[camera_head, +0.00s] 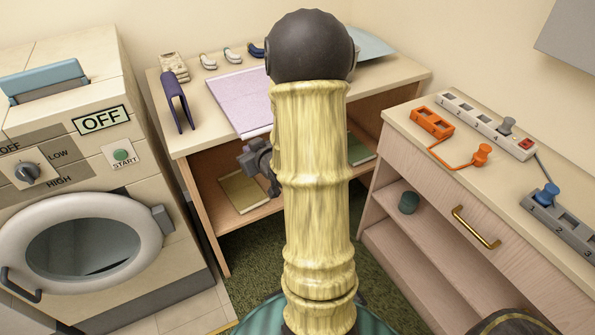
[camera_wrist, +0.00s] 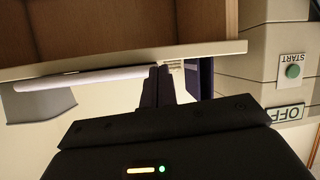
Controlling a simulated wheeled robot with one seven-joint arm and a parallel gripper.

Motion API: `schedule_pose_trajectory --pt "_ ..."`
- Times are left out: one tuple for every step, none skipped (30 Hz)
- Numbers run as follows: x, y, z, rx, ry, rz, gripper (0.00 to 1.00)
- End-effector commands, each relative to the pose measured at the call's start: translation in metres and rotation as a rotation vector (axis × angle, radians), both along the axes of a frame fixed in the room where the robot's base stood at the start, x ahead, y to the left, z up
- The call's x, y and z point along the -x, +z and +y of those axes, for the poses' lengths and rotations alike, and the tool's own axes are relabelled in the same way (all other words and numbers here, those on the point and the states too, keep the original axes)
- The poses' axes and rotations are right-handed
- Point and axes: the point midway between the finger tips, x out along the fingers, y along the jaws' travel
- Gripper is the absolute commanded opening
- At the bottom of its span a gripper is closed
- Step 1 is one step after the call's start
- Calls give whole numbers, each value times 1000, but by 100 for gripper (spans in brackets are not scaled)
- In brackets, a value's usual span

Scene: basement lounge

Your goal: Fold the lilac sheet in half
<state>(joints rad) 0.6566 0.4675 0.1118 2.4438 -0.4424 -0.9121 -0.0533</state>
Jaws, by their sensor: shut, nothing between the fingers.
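The lilac sheet (camera_head: 235,98) lies on the table top, its near end close to the table's front edge. My arm hides its right part in the head view. In the wrist view, which looks upside down, the sheet (camera_wrist: 85,78) shows nearly edge-on as a pale strip along the table. My gripper (camera_wrist: 159,72) is shut and empty, its dark fingertips close to the end of that strip; I cannot tell whether they touch it. In the head view only a grey part beside my arm shows, in front of the table, and the fingertips are not clear.
A dark purple arch-shaped holder (camera_head: 177,102) stands left of the sheet on the table (camera_head: 190,142). Several small items line the back. A light blue piece (camera_head: 372,47) lies at back right. A washer (camera_head: 80,180) stands left, a drawer cabinet (camera_head: 430,205) right.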

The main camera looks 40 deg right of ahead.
Motion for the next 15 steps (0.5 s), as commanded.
schedule_pose_trajectory --pt "1 -24 -16 -2 -12 -59 0" --pt "1 -28 -24 -1 -15 -101 0" --pt "2 -34 -35 1 -19 -156 0" --pt "3 -37 -43 2 -24 -200 0" --pt "5 -41 -50 3 -28 -243 0" --pt "9 -46 -61 4 -34 -301 0" --pt "13 -50 -68 5 -40 -345 0" --pt "17 -53 -76 6 -46 -390 0" --pt "23 -57 -85 8 -55 -448 0" --pt "28 -58 -92 9 -62 -489 0" --pt "33 -60 -98 10 -68 -525 0" --pt "39 -61 -104 12 -76 -572 0" --pt "43 -62 -108 12 -80 -600 0" --pt "47 -61 -111 14 -85 -626 0" --pt "51 -61 -114 14 -89 -651 0"
